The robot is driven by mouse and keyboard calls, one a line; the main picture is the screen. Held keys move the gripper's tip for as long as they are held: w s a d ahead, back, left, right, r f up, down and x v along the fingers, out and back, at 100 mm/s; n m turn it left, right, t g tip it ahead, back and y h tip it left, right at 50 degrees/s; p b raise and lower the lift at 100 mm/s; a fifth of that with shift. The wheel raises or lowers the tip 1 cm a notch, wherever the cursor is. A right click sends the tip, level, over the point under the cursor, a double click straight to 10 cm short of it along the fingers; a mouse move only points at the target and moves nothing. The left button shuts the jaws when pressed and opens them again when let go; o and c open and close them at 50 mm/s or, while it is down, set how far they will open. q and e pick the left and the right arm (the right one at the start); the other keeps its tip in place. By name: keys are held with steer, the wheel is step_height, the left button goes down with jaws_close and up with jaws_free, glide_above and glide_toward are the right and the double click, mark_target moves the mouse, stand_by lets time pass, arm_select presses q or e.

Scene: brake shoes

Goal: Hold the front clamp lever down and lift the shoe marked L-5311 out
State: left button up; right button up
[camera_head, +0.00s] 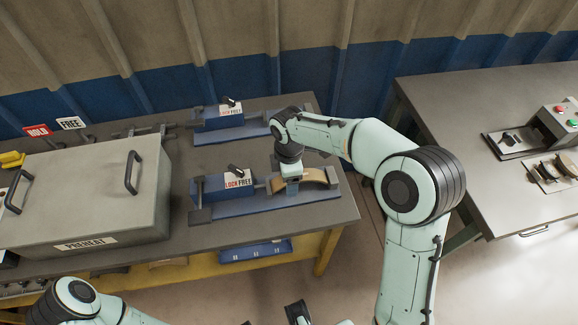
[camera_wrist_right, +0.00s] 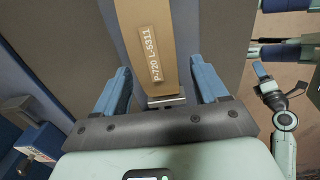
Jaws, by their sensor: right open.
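The shoe marked L-5311 (camera_head: 318,184) is a tan curved strip on the front blue clamp fixture (camera_head: 265,204). In the right wrist view the shoe (camera_wrist_right: 147,40) shows its label between the two blue fingers. My right gripper (camera_wrist_right: 160,88) is open around the shoe, with a gap on each side. In the head view my right gripper (camera_head: 291,172) is over the shoe's left part. The front clamp has a blue block with a black handle (camera_head: 236,169), a LOCK/FREE plate and a dark pad (camera_head: 201,215) at its left end. My left gripper (camera_head: 298,313) is partly visible at the bottom edge.
A similar rear clamp (camera_head: 220,117) stands behind. The grey PREHEAT box (camera_head: 90,200) fills the bench's left side. A second table (camera_head: 480,125) at right holds a button box (camera_head: 563,118) and curved parts. A blue tray (camera_head: 255,252) sits below the bench top.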

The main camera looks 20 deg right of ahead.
steer(key=shift+f, duration=1.3)
